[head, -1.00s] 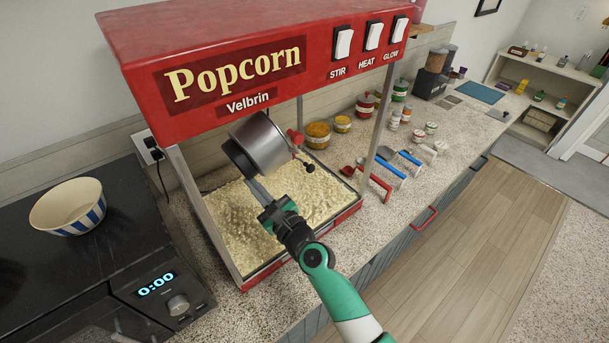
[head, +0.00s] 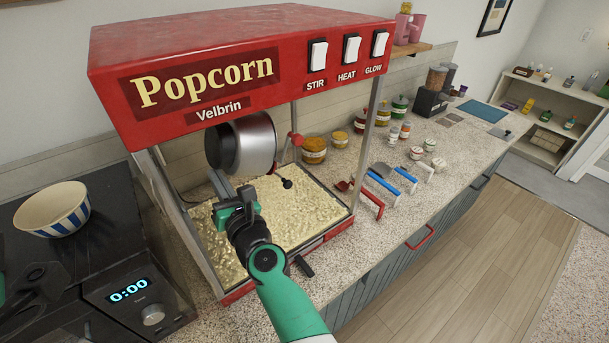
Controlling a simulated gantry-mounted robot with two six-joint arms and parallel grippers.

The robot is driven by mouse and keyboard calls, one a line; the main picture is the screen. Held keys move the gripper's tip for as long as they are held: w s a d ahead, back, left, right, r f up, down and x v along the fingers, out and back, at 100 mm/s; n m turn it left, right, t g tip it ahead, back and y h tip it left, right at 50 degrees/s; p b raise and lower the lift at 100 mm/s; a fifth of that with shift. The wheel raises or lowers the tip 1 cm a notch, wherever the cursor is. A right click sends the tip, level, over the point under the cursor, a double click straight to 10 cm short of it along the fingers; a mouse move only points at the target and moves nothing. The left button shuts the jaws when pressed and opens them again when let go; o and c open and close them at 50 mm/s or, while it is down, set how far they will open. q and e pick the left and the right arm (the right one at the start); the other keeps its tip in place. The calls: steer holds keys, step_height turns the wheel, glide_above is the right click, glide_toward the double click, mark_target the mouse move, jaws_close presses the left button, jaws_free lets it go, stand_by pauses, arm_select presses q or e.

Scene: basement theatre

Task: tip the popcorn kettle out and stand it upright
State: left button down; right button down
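The steel popcorn kettle (head: 248,143) hangs inside the red popcorn machine (head: 240,60). It lies over on its side, its dark round end facing left. Popcorn (head: 275,220) covers the machine's floor. My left gripper (head: 38,282) shows dark at the left edge, its fingers unclear.
A striped bowl (head: 53,212) stands on the black cooktop (head: 100,235) at left. Blue and red scoops (head: 385,180), jars (head: 314,150) and small shakers lie right of the machine. The machine's posts (head: 372,125) frame its opening.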

arm_select(q)
steer(key=shift+d, duration=0.1)
arm_select(e)
steer(key=shift+r, duration=0.3)
steer(key=shift+f, duration=0.1)
